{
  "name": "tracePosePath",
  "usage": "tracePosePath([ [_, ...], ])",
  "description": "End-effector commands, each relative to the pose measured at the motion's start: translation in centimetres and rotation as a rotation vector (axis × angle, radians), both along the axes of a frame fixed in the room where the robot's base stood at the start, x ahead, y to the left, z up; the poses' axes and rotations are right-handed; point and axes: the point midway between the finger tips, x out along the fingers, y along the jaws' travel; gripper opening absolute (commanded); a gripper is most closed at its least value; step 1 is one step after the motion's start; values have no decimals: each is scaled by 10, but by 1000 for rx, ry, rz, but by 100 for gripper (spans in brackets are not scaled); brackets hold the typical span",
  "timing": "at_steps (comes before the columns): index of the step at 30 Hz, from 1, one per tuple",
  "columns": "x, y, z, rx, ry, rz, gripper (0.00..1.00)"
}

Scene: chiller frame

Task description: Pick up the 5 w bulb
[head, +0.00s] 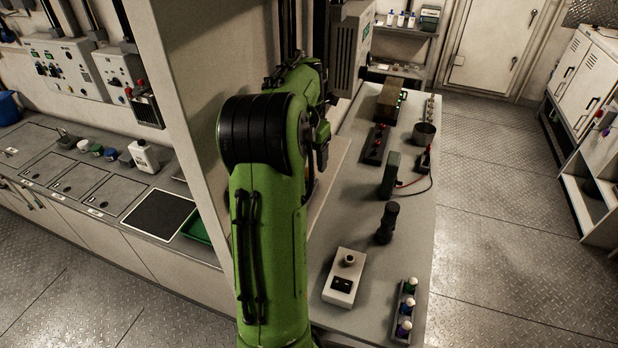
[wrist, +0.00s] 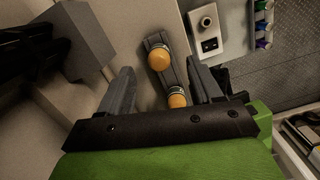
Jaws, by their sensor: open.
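My gripper (wrist: 160,66) is open in the wrist view, one finger on each side of a narrow grey holder (wrist: 153,41). Two round orange-topped pieces (wrist: 159,60) (wrist: 177,101) that look like bulbs sit in this holder, seen between the fingers and apart from them. A small rack of bulbs with green, blue and purple parts (head: 405,310) stands at the near right of the bench in the head view. It also shows at the top right of the wrist view (wrist: 263,22). I cannot read any wattage, so I cannot tell which is the 5 W bulb. My arm hides the gripper in the head view.
A white box with a round socket (head: 344,277) stands left of the bulb rack on the grey bench (head: 385,270). A dark upright torch-like object (head: 387,222) and a dark block (head: 390,175) stand farther back. A pale upright panel (head: 185,90) rises left of my arm.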

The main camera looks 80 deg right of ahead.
Motion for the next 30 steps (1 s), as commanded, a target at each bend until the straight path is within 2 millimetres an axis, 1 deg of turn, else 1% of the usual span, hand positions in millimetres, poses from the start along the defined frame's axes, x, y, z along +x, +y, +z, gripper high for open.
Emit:
tracePosePath([
  [4,0,-1,-15,2,0,0,64],
  [9,2,-4,-47,3,1,0,64],
  [12,2,-6,-58,0,0,-1,64],
  [18,2,-7,-60,-1,0,-1,64],
  [19,2,-7,-60,-1,0,-1,63],
  [30,2,-7,-60,-1,-1,-1,6],
])
